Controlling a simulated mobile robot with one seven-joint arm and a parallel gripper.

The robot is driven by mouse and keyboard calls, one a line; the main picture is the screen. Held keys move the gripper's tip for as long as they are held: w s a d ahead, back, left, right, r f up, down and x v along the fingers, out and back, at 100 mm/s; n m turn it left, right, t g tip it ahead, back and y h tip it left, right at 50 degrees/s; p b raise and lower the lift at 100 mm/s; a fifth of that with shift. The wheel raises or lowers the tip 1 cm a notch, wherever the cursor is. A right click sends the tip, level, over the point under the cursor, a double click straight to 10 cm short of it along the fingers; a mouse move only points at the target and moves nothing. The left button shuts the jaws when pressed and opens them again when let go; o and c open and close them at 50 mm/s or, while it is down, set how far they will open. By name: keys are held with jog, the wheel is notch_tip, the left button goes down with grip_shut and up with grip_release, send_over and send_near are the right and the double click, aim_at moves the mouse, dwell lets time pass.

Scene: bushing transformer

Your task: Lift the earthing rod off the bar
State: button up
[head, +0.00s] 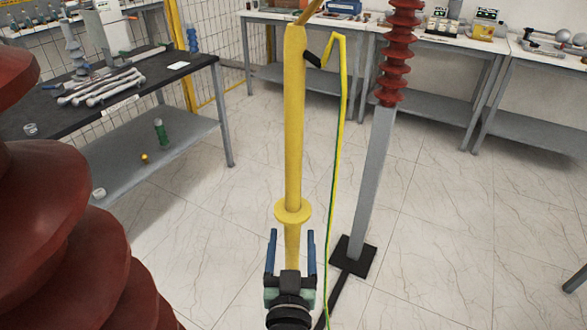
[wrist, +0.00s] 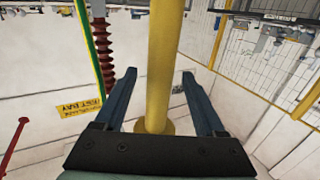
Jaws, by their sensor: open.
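The earthing rod (head: 294,120) is a long yellow pole standing nearly upright in the head view, with a round yellow flange (head: 293,211) low on it. Its top runs out of the picture, so I cannot see how it meets the bar. A green-and-yellow cable (head: 334,150) hangs at its right. My gripper (head: 291,233) is open below the flange, one blue finger on each side of the lower rod. In the wrist view the rod (wrist: 163,50) runs up the middle between the spread fingers, with gaps at both sides; its exact depth is unclear.
A large dark red ribbed insulator (head: 50,220) fills the left foreground. A red insulator (head: 397,50) on a grey post (head: 372,180) stands to the right. A dark workbench (head: 110,100) is at the left, and other benches line the back wall. The tiled floor is open at the right.

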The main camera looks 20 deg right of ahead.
jog(key=shift+w+d, duration=0.15)
jog(key=shift+w, duration=0.2)
grip_shut()
jog(key=shift+r, duration=0.1)
dwell(0.3)
